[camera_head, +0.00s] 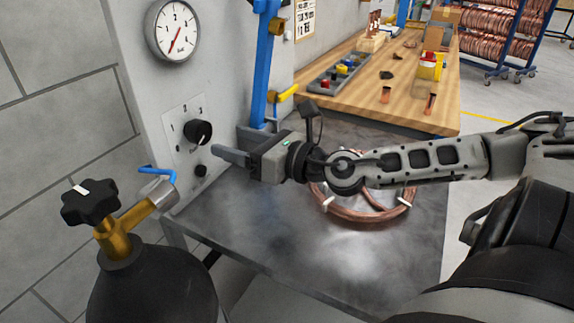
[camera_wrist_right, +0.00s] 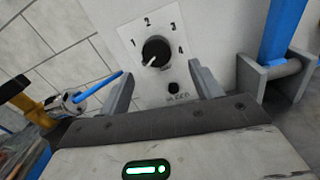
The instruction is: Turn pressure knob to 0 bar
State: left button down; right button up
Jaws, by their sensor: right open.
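The black pressure knob (camera_head: 198,132) sits on a white dial plate with a number scale on the grey panel. It also shows in the right wrist view (camera_wrist_right: 156,52), where its white pointer points to the lower left, near the 1 side of the scale. A round pressure gauge (camera_head: 172,30) with a red needle is above it. My right gripper (camera_head: 232,155) is to the right of the knob in the head view, apart from it. In the right wrist view its two fingers (camera_wrist_right: 163,84) are spread, with nothing between them. My left gripper is not in view.
A small black button (camera_head: 201,171) is below the knob. A gas cylinder with a black handwheel (camera_head: 90,202) and a blue-handled valve stands at the left. A copper coil (camera_head: 365,212) lies on the dark table. A blue post (camera_head: 262,65) rises behind my gripper.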

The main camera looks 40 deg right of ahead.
pick_arm(q)
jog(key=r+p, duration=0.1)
jog(key=p, duration=0.1)
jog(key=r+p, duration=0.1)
jog(key=p, duration=0.2)
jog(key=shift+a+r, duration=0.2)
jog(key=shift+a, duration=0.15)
pick_arm(e)
jog(key=v, duration=1)
jog(key=shift+r, duration=0.2)
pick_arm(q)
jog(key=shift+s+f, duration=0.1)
pick_arm(e)
jog(key=shift+a, duration=0.15)
